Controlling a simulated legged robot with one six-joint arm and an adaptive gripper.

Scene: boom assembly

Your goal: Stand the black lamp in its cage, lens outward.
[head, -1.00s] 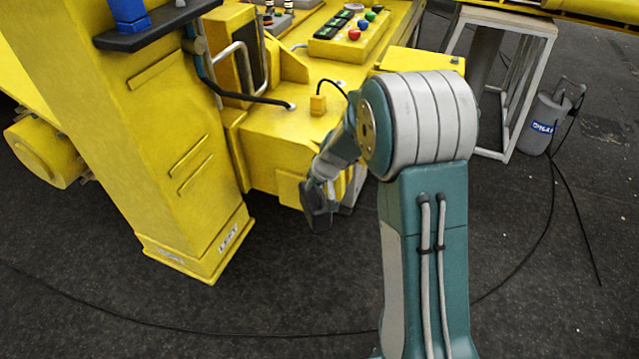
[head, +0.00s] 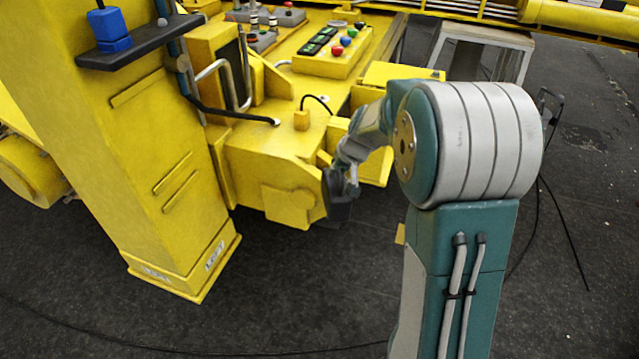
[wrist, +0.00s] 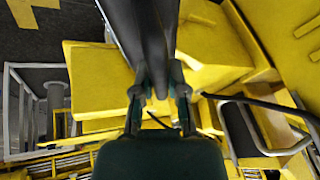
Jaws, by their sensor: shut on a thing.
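My gripper (head: 345,180) is at the right of the yellow machine body in the head view, close to a yellow box-like end (head: 290,203). In the wrist view my gripper (wrist: 158,88) is shut on a long dark grey piece (wrist: 143,25), which runs up out of the top of the picture. This seems to be the black lamp; its dark shape shows below the fingers in the head view (head: 338,208). I cannot make out its lens. I cannot tell whether the lamp touches the yellow box. I cannot identify the cage in either view.
A yellow column (head: 150,150) stands at left with a dark shelf (head: 140,42) holding a blue part. A button panel (head: 330,48), a bent silver bar (head: 222,78) and black cables lie behind the gripper. A grey-white stand (head: 480,45) is at the back. Dark floor is clear in front.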

